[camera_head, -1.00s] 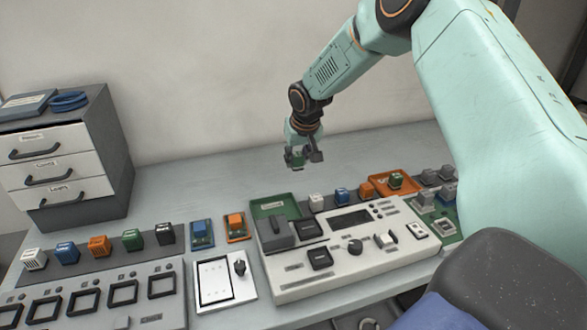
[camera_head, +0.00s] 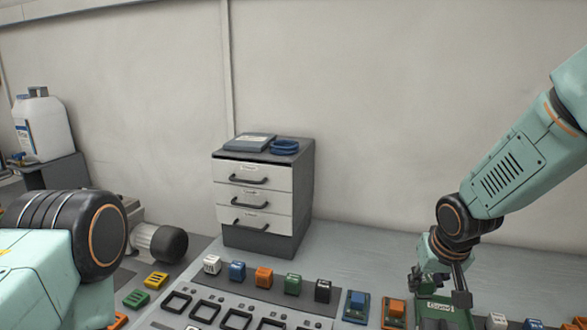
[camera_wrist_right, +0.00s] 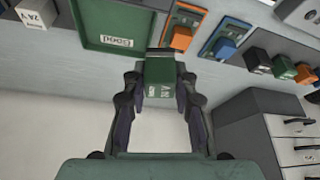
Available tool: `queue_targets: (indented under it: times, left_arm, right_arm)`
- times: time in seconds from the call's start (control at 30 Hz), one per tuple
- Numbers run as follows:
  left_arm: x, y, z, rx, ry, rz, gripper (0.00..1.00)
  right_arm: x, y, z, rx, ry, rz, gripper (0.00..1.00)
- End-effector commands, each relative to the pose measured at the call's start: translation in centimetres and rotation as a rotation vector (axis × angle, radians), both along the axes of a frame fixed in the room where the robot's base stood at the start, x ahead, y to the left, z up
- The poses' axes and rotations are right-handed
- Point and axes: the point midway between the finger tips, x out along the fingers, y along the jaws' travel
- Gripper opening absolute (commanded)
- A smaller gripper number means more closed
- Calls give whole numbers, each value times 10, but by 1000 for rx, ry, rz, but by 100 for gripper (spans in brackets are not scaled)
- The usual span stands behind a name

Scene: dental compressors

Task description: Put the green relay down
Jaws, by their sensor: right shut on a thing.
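The green relay (camera_wrist_right: 160,82), a small dark green block with white print, is between the fingertips of my right gripper (camera_wrist_right: 160,88) in the right wrist view. The gripper is shut on it. In the head view my right gripper (camera_head: 438,290) points down at the lower right, by the green tray (camera_head: 440,318) with a white "Good" label. The same tray (camera_wrist_right: 90,15) shows just beyond the relay in the wrist view. I cannot tell the relay's height above the bench. My left arm enters at the lower left of the head view; its gripper is out of frame.
A row of white, blue, orange, green and black blocks (camera_head: 264,277) stands behind a panel with square sockets (camera_head: 203,311). A blue-based block (camera_head: 356,306) and an orange one (camera_head: 394,312) are left of the tray. A drawer cabinet (camera_head: 265,238) stands behind. Bare bench lies behind the tray.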

Motion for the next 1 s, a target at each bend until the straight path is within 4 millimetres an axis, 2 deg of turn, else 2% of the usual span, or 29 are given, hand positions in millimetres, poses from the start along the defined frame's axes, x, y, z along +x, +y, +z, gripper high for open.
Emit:
queue_targets:
  times: [0.1,0.5,0.73,1.0]
  left_arm:
    - [0,0,-9,0,0,0,0]
    - [0,0,-40,0,0,0,0]
    - [0,0,-52,0,0,0,0]
    - [0,0,-52,0,0,0,0]
  right_arm:
    - [-9,22,5,-4,-2,23,0]
    - [-40,74,28,-7,-7,52,0]
    - [-38,82,53,1,-4,78,0]
    - [-38,82,55,1,2,77,0]
